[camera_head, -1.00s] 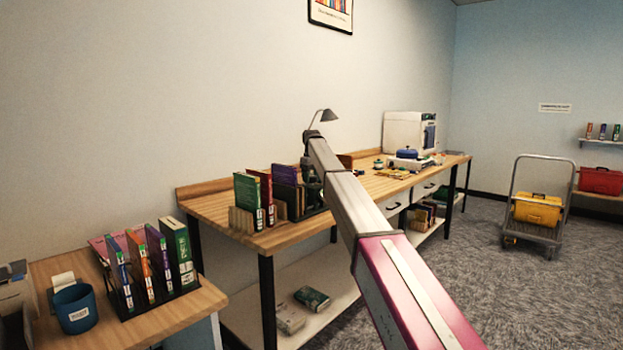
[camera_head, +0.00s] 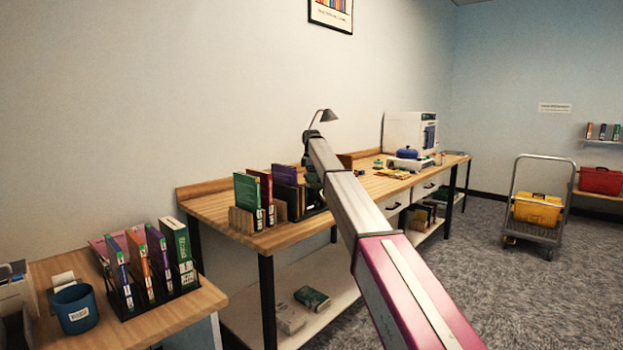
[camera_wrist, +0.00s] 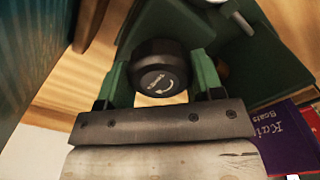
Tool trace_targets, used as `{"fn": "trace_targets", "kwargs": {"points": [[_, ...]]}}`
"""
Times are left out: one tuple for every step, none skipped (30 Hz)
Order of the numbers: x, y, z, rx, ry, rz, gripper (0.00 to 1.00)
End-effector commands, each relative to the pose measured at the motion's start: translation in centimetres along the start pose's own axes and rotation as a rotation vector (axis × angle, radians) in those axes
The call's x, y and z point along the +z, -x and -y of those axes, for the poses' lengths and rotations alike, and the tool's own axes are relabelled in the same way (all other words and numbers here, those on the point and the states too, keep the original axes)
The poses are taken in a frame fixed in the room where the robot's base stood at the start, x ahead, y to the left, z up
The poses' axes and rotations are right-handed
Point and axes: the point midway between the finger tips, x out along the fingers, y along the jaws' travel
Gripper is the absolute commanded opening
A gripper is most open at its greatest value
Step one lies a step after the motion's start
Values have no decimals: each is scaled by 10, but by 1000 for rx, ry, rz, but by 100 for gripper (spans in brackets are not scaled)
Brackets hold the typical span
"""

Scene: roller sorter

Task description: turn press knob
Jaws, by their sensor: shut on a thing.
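In the wrist view, the black round press knob (camera_wrist: 158,68) with a curved arrow marked on its face sits between the two green fingers of my gripper (camera_wrist: 160,82). The fingers are shut on its sides. Behind the knob is a dark green press body (camera_wrist: 238,62) with a light metal part near its top. In the head view, my arm reaches over the long wooden workbench, and the knob and my gripper are hidden behind the arm and books.
A purple book (camera_wrist: 285,138) lies close to the right of my gripper. Upright books (camera_head: 254,195) stand at the workbench (camera_head: 230,206) front. A side table (camera_head: 175,315) holds a blue cup (camera_head: 75,309) and a book rack.

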Motion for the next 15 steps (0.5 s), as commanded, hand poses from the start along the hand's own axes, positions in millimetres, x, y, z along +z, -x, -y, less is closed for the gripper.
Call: {"fn": "trace_targets", "kwargs": {"points": [[0, -1, 1, -2, 24, 1, 37], [0, -1, 1, -2, 37, 1, 37], [0, -1, 1, -2, 53, 0, 37], [0, -1, 1, -2, 65, 0, 37], [0, -1, 1, -2, 74, 0, 37], [0, -1, 1, -2, 86, 0, 37], [0, -1, 1, -2, 94, 0, 37], [0, -1, 1, -2, 100, 0, 37], [0, -1, 1, -2, 107, 0, 37], [0, -1, 1, -2, 112, 0, 37], [0, -1, 1, -2, 116, 0, 37], [0, -1, 1, -2, 120, 0, 37], [0, -1, 1, -2, 122, 0, 37], [0, -1, 1, -2, 123, 0, 37], [0, -1, 1, -2, 124, 0, 37]]}}
